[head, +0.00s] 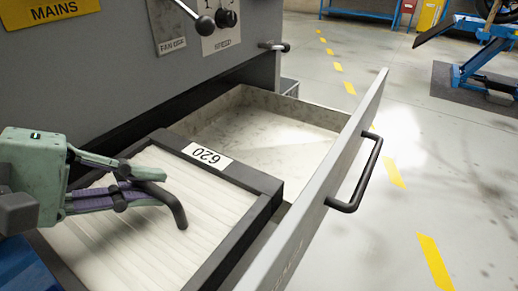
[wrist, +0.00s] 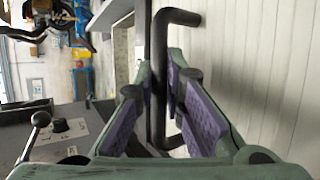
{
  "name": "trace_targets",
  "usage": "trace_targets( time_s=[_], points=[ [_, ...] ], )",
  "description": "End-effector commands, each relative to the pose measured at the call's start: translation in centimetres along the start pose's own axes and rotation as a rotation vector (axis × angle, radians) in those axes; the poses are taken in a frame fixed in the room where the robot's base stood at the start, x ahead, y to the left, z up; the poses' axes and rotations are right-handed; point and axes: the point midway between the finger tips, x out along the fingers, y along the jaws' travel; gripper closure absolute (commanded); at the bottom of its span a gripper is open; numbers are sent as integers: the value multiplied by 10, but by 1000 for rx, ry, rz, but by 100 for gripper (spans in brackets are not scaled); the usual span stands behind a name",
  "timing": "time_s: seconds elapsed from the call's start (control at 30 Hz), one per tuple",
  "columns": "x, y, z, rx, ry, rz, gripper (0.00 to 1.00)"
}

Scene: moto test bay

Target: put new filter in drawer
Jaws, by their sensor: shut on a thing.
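The filter (head: 120,240) is a white pleated panel in a dark frame, with a white "620" label on its far edge. It lies roughly flat over the near part of the open drawer (head: 290,262). I cannot tell whether it touches the drawer. My gripper (head: 150,187) comes in from the left and is shut on the filter's black handle. In the wrist view the purple-padded fingers (wrist: 165,110) are on both sides of the bent black handle (wrist: 160,60), with the white pleats at right. The far part of the drawer's pale floor is bare.
The grey cabinet (head: 60,75) stands behind the drawer, with a lever (head: 188,8) and a speed knob (head: 227,17) on its face. The drawer front has a black bar handle (head: 352,190). A blue stand (head: 485,55) is far right; the floor between is clear.

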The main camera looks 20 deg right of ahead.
Motion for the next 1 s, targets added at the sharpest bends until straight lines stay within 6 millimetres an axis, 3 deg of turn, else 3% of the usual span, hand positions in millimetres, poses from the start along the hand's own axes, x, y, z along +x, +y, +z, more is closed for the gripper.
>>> trace_targets(
  time_s=[0.17,1.0],
  points=[
    [14,-2,-6,-1,-2,0,100],
    [175,121,-68,0,-6,1,100]
  ],
)
